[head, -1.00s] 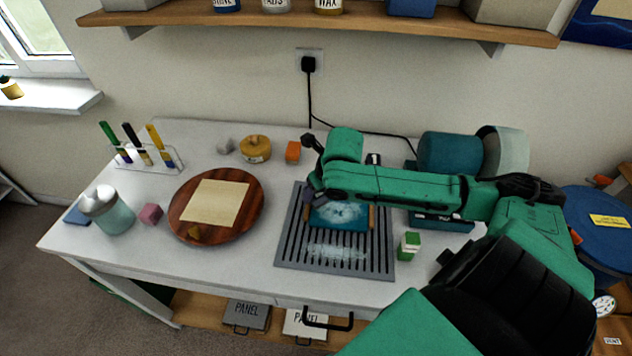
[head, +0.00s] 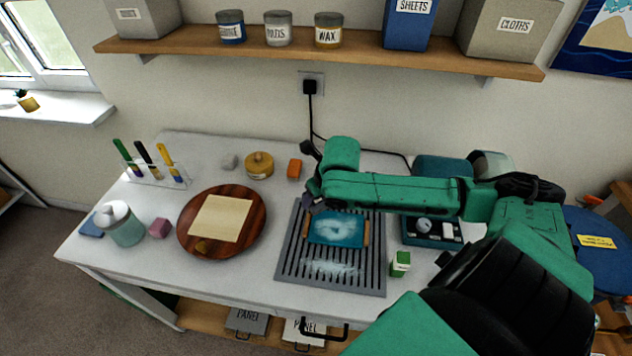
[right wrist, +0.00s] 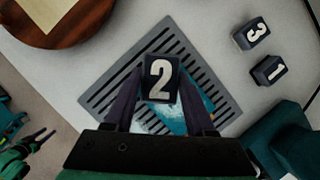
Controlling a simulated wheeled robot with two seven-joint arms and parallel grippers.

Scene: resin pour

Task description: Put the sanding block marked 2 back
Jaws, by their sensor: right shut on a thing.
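The sanding block marked 2 (right wrist: 160,88) is dark with a white numeral. In the right wrist view it sits between the two fingers of my right gripper (right wrist: 161,102), which is shut on it. The block is over the slotted grey grille (right wrist: 118,97). In the head view my right gripper (head: 311,196) is at the grille's upper left corner, and I cannot make out the block there. Dark blocks marked 3 (right wrist: 251,33) and 1 (right wrist: 268,70) stand side by side on the white table in the wrist view; my arm hides them in the head view.
A blue panel with wooden side strips (head: 337,231) lies on the grille. A round wooden board (head: 253,233), a tube rack (head: 158,179), a jar (head: 124,226) and a green-and-white block (head: 400,263) stand around. A tray (head: 432,240) is at the right, beneath my arm.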

